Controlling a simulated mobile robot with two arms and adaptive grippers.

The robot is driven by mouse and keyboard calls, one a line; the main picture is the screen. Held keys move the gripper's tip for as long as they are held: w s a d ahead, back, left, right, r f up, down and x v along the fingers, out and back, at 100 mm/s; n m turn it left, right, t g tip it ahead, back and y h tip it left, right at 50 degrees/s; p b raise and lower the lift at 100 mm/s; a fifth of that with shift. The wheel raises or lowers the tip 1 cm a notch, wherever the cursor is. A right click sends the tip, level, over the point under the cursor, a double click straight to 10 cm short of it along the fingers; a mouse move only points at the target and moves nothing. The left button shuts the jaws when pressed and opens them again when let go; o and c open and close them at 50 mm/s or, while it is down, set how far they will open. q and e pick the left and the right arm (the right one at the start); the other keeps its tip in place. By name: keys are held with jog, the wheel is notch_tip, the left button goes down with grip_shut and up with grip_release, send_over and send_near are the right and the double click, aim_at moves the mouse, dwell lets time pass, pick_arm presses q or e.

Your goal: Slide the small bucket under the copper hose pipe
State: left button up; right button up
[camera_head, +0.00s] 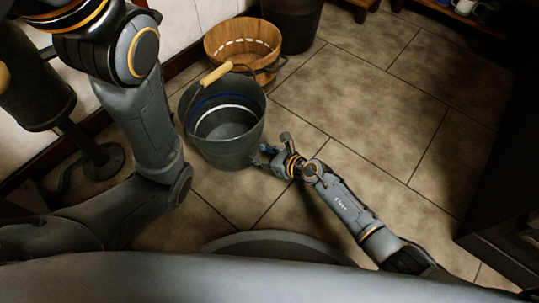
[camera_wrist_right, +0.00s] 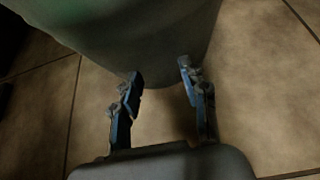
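A grey-green bucket (camera_head: 238,150) stands upright on the tiled floor at centre left, with a wooden grip on its raised handle. It looks empty, with pale bands inside. My right gripper (camera_head: 266,157) is low at the bucket's right side. In the right wrist view, the bucket wall (camera_wrist_right: 140,35) fills the top, and my right gripper (camera_wrist_right: 160,70) has its fingers apart with the tips at the wall's lower part. Whether they touch it I cannot tell. My left arm crosses the left side; its gripper is out of view. I cannot make out a copper hose pipe.
A wooden tub (camera_head: 241,37) stands just behind the bucket, and a dark bin (camera_head: 292,25) is beyond it. A dark pipe-like fixture with a round flange (camera_head: 103,161) is at left. A dark cabinet (camera_head: 505,225) stands at right. The floor between is clear.

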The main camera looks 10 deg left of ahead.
aim_at(253, 149)
jog(key=shift+w+a+r+b, duration=0.15)
jog(key=shift+w+a, duration=0.2)
jog(key=shift+a, duration=0.25)
jog(key=shift+w+a+f+b, duration=0.1)
jog(key=shift+w+a+b, duration=0.15)
jog(key=shift+a, duration=0.35)
jog(key=shift+w+a+r+b, duration=0.1)
jog(key=shift+w+a, duration=0.3)
jog(key=shift+a, duration=0.2)
jog(key=shift+w+a+b, duration=0.25)
jog(key=shift+w+a, duration=0.1)
jog(key=shift+a, duration=0.3)
jog(key=shift+w+a+b, duration=0.3)
jog(key=shift+w+a, duration=0.1)
jog(key=shift+a, duration=0.2)
jog(key=shift+w+a+b, duration=0.25)
jog(key=shift+w+a, duration=0.1)
jog(key=shift+a, duration=0.4)
jog(key=shift+w+a+b, duration=0.6)
jog(key=shift+a+b, duration=0.05)
jog(key=shift+a, duration=0.2)
jog(key=shift+w+a+b, duration=0.6)
jog(key=shift+a, duration=0.2)
jog(key=w+a+b, duration=0.2)
jog(key=a+b, duration=0.1)
jog(key=shift+w+a, duration=0.15)
jog(key=shift+a, duration=0.05)
jog(key=shift+w+a+b, duration=0.2)
jog(key=shift+a+b, duration=0.1)
jog(key=shift+b, duration=0.05)
